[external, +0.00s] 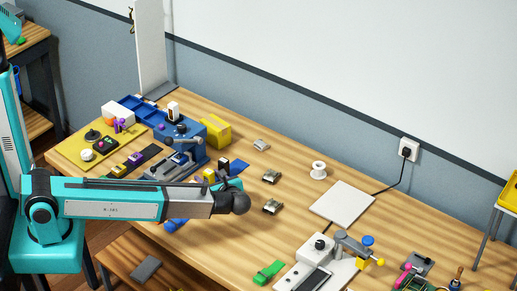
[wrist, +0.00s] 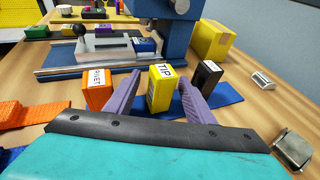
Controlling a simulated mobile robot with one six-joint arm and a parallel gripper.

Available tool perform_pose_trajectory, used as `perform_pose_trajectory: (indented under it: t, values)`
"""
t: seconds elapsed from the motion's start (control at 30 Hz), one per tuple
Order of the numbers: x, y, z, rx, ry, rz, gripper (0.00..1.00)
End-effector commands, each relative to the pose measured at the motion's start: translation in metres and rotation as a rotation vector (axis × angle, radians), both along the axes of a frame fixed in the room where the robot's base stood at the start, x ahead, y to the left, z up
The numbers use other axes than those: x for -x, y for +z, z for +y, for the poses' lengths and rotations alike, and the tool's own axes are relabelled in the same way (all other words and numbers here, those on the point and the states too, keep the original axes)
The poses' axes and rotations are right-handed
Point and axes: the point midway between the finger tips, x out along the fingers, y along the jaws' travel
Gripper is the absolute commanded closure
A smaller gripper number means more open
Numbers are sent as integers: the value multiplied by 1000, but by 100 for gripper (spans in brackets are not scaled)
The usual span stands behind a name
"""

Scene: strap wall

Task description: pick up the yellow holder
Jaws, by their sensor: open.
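The yellow holder (wrist: 161,90) is a small upright yellow block with a white label reading "TIP". In the wrist view it stands on a blue mat between the two purple fingers of my gripper (wrist: 159,76). The fingers are open, one on each side, with visible gaps to the holder. The holder's lower part shows, and nothing is gripped. In the external view the yellow holder (external: 209,175) is small, just behind my arm's end, and my fingers are mostly hidden there.
An orange holder (wrist: 97,90) stands close left of my fingers and a black holder (wrist: 206,80) close right. A blue machine (wrist: 165,40) and a yellow box (wrist: 212,40) stand behind. Metal clips (wrist: 292,148) lie to the right.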

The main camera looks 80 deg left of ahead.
Motion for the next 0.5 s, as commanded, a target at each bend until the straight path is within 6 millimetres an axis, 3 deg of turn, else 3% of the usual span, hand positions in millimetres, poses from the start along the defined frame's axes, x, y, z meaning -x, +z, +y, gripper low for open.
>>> perform_pose_trajectory:
  t: [0.1, 0.4, 0.5]
  values:
    - [0, 0, 0, 0, 0, 0, 51]
    - [0, 0, 0, 0, 0, 0, 100]
    - [0, 0, 0, 0, 0, 0, 100]
